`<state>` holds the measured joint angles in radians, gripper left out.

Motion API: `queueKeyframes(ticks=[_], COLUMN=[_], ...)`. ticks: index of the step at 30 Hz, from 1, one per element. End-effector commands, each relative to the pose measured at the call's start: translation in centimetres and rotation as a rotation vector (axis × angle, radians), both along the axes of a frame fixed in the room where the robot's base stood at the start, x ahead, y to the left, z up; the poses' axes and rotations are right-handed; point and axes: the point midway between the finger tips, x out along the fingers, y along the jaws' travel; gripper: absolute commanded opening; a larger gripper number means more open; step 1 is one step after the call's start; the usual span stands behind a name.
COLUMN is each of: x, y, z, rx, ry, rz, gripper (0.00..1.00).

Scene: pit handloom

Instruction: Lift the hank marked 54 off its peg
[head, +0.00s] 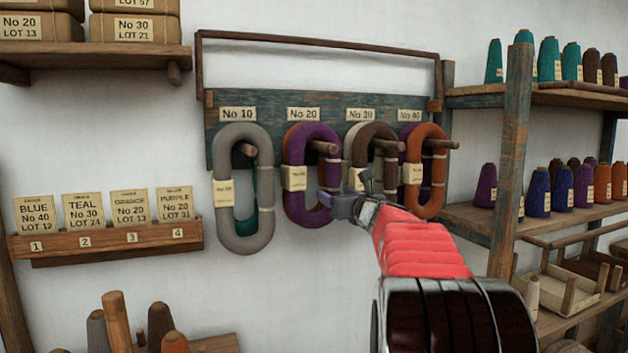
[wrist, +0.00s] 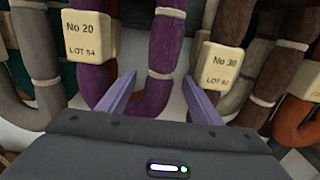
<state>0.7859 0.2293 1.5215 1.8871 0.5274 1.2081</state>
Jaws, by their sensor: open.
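The hank marked 54 (head: 292,152) is a purple loop with some rust red, hanging on a wooden peg (head: 324,147), second from left on the rack. Its cream tag reads No 20, LOT 54 in the wrist view (wrist: 83,38). My gripper (head: 338,203) is at the loop's lower right side. In the wrist view my gripper (wrist: 158,80) is open, with one finger on each side of the hank's purple right strand (wrist: 166,45). Whether the fingers touch the yarn cannot be told. My gripper hides part of the loop in the head view.
A grey hank (head: 227,235) hangs to the left. A brown-and-grey hank (head: 376,132), tagged LOT 62 or similar, hangs close on the right, then an orange one (head: 428,197). Shelves of cones (head: 545,95) stand at right; a card ledge (head: 105,243) is at left.

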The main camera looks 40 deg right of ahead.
Motion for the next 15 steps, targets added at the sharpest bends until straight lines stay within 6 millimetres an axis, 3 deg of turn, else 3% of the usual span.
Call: queueKeyframes(ticks=[6,15], x=[2.2,2.6], y=[-0.6,-0.7], z=[0.0,0.0], rx=[0.001,0.001], ry=[0.000,-0.001], rz=[0.002,0.001], gripper=[0.59,0.59])
